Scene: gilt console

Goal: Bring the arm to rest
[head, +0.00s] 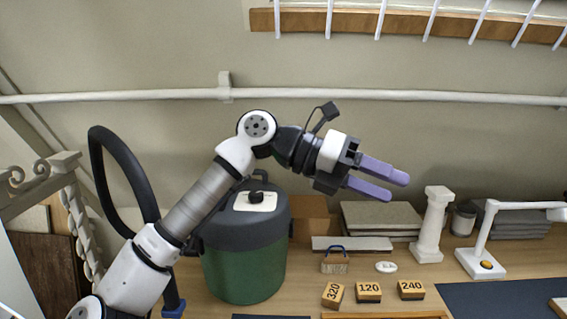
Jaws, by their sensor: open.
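My gripper (387,186) is raised above the console top, in the middle of the head view. Its two purple fingers are apart, with nothing between them, and point to the right. My white and grey arm rises from the lower left, bends at a joint near the picture's middle, and then reaches right and slightly down. The gripper is apart from everything on the surface below it.
A green canister with a dark lid (243,270) stands behind my arm. Blocks marked 320 (333,295), 120 (369,292) and 240 (411,290), a small basket (335,262), a white column (432,225) and a lamp (484,262) stand below and right. The wall pipe (450,96) runs behind.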

